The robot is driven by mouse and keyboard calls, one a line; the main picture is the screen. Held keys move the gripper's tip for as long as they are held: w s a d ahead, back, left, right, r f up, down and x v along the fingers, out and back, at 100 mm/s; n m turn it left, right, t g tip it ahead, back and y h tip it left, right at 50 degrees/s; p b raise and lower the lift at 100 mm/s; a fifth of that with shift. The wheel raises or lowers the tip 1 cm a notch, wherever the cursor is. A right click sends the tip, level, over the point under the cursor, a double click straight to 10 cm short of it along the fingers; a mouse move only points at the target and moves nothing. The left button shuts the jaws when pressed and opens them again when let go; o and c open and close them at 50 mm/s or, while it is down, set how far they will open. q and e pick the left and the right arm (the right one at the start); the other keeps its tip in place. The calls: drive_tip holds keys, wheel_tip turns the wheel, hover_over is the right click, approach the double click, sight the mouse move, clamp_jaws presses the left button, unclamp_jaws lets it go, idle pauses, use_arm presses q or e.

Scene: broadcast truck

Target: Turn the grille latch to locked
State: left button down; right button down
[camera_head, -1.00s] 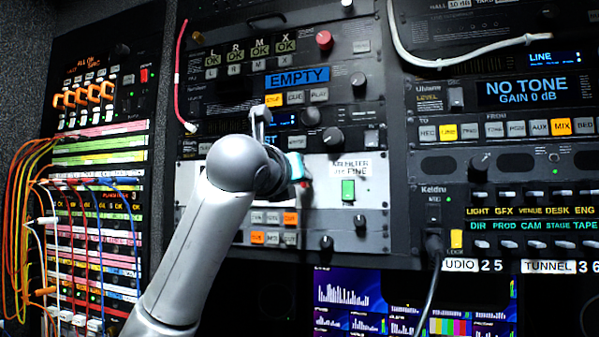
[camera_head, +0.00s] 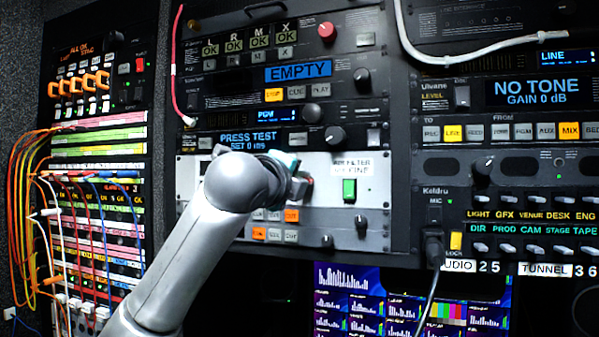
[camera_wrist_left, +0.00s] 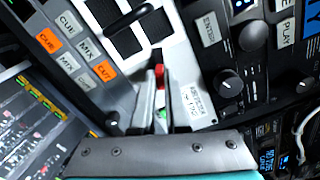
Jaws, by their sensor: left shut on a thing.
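The grille latch shows as a small red piece (camera_wrist_left: 159,74) in the left wrist view, on the pale filter panel (camera_wrist_left: 185,60). My left gripper (camera_wrist_left: 158,90) is shut on it, with one finger on each side. In the head view my left gripper (camera_head: 301,185) is against the pale panel (camera_head: 325,190), just left of the filter label (camera_head: 352,166). The wrist hides most of the latch there, so its exact angle cannot be told. My right gripper is not in view.
A black handle (camera_wrist_left: 128,17) crosses the panel in the wrist view. Knobs (camera_head: 335,136) and buttons surround it. Patch cables (camera_head: 22,190) hang at left, and monitors (camera_head: 345,295) sit below.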

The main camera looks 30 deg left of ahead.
use_arm(q)
drive_tip(key=shift+n+p, duration=0.6)
drive_tip(key=shift+n, duration=1.5)
drive_tip(key=shift+f, duration=0.1)
drive_tip(key=c, duration=0.9)
unclamp_jaws()
drive_tip(key=b+v, duration=0.2)
drive_tip(key=v, duration=1.3)
drive_tip(key=shift+s+d, duration=0.1)
